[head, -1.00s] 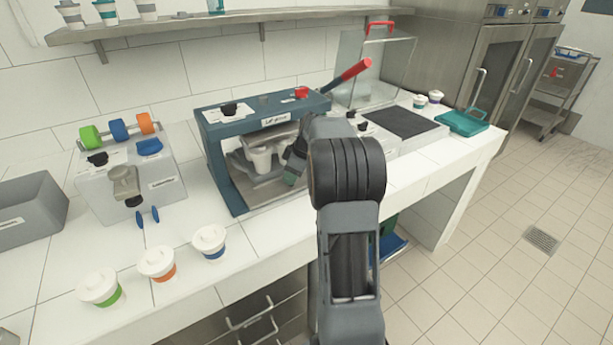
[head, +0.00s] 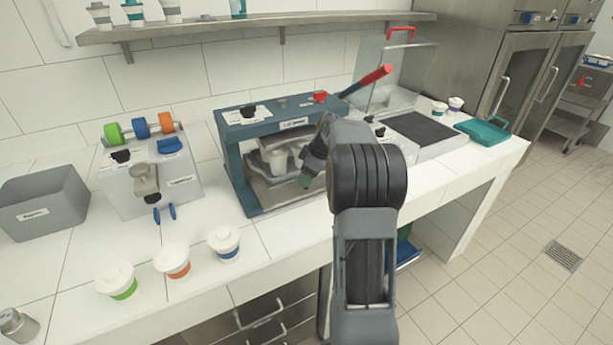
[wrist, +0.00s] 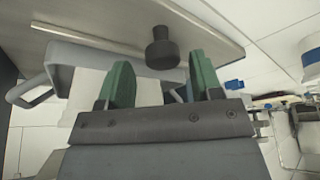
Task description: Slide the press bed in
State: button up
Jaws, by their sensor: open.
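The blue lid press (head: 238,170) stands on the counter, with its red-tipped lever (head: 376,75) raised to the right. Its grey metal bed (head: 262,193) shows low in the frame opening, with a white cup (head: 279,160) above it. My gripper (head: 306,181) is at the right front of the opening, partly hidden by my arm. In the wrist view my gripper (wrist: 163,82) has its green fingers apart and nothing held. A dark knob (wrist: 162,48) on a grey plate (wrist: 130,18) shows between and beyond the fingertips; I cannot tell if they touch.
Three lidded cups (head: 172,261) stand at the counter's front left. A dispenser box (head: 150,180) and a grey bin (head: 45,203) are at the left. A dark-topped unit (head: 420,128) and a teal tray (head: 482,131) are at the right.

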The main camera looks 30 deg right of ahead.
jog(key=v, duration=1.2)
jog(key=shift+r+p, duration=0.35)
jog(key=shift+d, duration=0.1)
